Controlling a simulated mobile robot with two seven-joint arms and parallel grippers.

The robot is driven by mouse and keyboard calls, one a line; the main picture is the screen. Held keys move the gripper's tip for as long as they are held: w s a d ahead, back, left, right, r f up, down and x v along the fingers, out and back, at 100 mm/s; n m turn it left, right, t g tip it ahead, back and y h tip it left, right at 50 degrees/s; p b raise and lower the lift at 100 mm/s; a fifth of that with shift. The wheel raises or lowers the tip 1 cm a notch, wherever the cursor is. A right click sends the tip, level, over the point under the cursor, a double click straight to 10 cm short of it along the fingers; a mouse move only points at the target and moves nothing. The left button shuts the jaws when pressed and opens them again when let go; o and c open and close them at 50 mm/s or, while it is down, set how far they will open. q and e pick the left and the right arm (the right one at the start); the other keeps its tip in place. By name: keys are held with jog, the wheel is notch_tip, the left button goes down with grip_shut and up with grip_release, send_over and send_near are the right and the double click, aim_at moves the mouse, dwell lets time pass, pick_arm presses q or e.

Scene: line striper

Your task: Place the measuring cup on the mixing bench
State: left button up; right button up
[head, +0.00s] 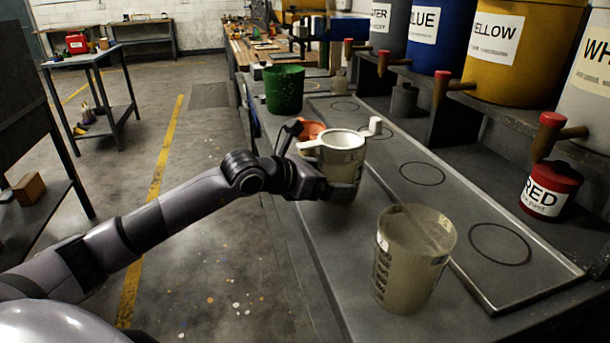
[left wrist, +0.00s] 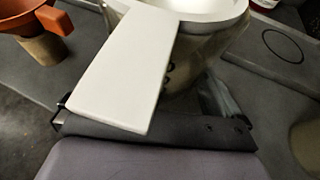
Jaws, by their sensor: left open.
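A translucent cup with dark markings (head: 345,172) stands on the grey bench (head: 345,290). A white rimmed piece with a flat handle (head: 343,139) sits on its top. In the left wrist view the white handle (left wrist: 125,75) points toward my wrist and hides part of the cup (left wrist: 185,78). My left gripper (head: 318,165) is open at the cup's near left side; I cannot tell whether its fingers touch the cup. My right gripper is out of view.
An orange funnel-like piece (head: 311,130) and a green bucket (head: 284,90) stand beyond the cup. A tray with black circles (head: 422,174) lies to the right. Large paint drums (head: 493,45) and a red can (head: 549,192) line the right side.

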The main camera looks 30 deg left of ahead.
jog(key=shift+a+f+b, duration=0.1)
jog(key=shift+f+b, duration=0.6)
jog(key=shift+b, duration=0.2)
pick_arm(q)
jog(key=v, duration=1.1)
jog(key=shift+s+r, duration=0.2)
jog(key=shift+s, duration=0.05)
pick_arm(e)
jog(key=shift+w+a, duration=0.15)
